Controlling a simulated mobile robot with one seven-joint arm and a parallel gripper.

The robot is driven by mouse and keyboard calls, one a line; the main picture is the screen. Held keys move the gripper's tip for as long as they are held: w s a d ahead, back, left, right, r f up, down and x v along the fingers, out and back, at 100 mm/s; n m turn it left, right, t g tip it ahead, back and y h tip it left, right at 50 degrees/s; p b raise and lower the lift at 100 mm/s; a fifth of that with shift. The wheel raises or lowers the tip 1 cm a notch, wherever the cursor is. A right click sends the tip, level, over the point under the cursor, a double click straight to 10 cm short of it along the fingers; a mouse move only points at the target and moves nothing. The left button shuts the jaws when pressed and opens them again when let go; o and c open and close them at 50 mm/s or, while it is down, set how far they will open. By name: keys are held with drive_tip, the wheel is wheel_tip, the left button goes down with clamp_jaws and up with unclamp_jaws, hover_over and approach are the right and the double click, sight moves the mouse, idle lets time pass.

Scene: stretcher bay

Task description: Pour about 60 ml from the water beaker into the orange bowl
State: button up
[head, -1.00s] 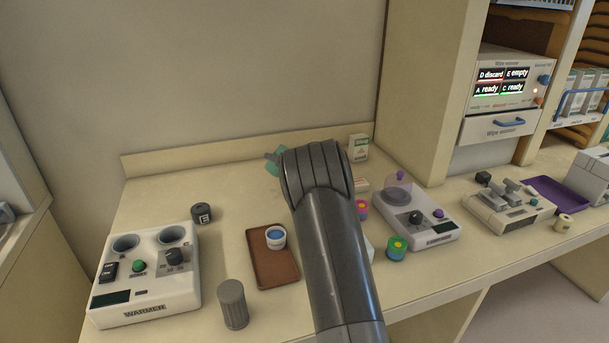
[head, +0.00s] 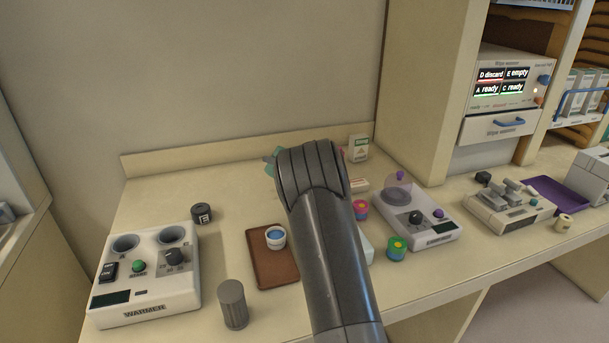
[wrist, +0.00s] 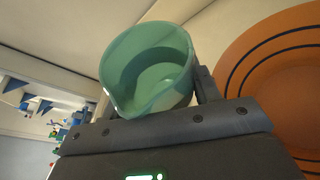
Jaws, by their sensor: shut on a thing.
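My gripper (wrist: 155,95) is shut on the teal water beaker (wrist: 147,65), seen large in the wrist view. The beaker's open mouth and pouring lip face the camera; a paler oval shows inside, but I cannot tell how much water it holds. The orange bowl (wrist: 265,85), with dark rings, is beside the beaker at the right, partly cut off by the frame. No stream of water shows. In the head view only a sliver of the teal beaker (head: 271,156) shows left of my arm. The bowl is not visible there.
A brown tray (head: 276,278) carries a small white cup with blue contents (head: 275,240). The warmer (head: 146,285), a grey ribbed canister (head: 233,305) and a black jar (head: 202,213) stand at left. A white device (head: 416,215) and colourful small pots (head: 397,249) stand right of my arm.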

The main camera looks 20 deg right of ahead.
sight(268, 169)
drive_tip(key=shift+a+r+n, duration=0.15)
drive_tip(key=shift+a+n, duration=0.25)
drive_tip(key=shift+a, duration=0.2)
drive_tip(key=shift+a+f+n+g+h, duration=0.15)
drive_tip(key=shift+a+f+n+h, duration=0.1)
drive_tip(key=shift+f+n+h, duration=0.2)
drive_tip(key=shift+a+f+n+g+h, duration=0.15)
drive_tip(key=shift+a+f+n+h, duration=0.15)
drive_tip(key=shift+f, duration=0.25)
drive_tip(key=shift+a+n+h, duration=0.45)
drive_tip(key=shift+a+n, duration=0.05)
drive_tip(key=shift+n, duration=0.15)
drive_tip(key=shift+a+f+n+g+h, duration=0.2)
drive_tip(key=shift+f+n, duration=0.1)
drive_tip(key=shift+f, duration=0.25)
drive_tip(key=shift+a+f+n+g+h, duration=0.1)
drive_tip(key=shift+a+f+n+h, duration=0.15)
drive_tip(key=shift+f, duration=0.25)
drive_tip(key=shift+d, duration=0.1)
